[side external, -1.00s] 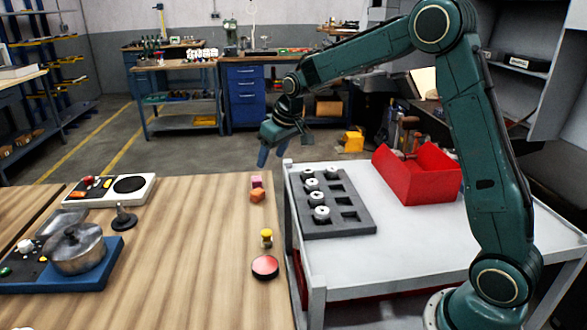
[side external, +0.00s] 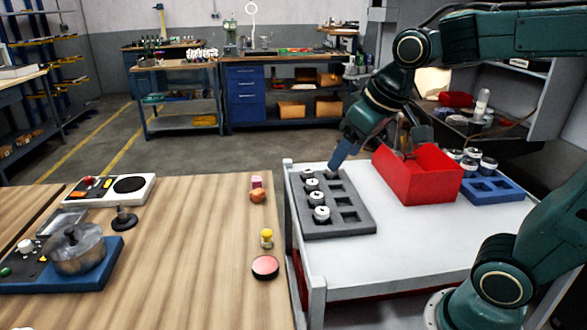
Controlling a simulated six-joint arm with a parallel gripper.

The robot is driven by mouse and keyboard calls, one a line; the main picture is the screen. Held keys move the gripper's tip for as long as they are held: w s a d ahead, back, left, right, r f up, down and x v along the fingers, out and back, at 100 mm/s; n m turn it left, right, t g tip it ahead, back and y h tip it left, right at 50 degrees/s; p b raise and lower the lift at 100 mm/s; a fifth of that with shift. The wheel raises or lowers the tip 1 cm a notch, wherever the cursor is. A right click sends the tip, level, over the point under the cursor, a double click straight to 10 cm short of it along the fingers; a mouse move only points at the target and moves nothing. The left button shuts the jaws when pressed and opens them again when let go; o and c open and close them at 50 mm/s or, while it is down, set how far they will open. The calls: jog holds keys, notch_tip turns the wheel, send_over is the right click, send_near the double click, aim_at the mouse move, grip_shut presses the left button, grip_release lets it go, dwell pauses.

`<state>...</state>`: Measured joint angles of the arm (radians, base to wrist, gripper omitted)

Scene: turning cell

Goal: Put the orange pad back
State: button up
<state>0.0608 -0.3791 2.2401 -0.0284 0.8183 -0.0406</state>
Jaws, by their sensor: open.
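A small orange piece (side external: 257,196) lies near the right edge of the wooden table, touching or just in front of a pink cube (side external: 256,182). It is the only loose orange thing I see, and its shape is too small to confirm as a pad. My gripper (side external: 374,160) is open, apart from it, over the back of the white cart. One blue finger points down near the far end of the dark grey tray (side external: 357,229). I see nothing held between the fingers. The other finger is partly unclear by the red box.
A red open box (side external: 425,180) and a blue tray (side external: 500,191) with white-topped parts near it stand on the cart. The grey tray holds several white parts. The table's middle is clear.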

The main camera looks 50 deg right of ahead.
jog(key=s+a+f, duration=0.1)
jog(key=s+f, duration=0.1)
jog(key=s, duration=0.9)
jog(key=shift+f, duration=0.3)
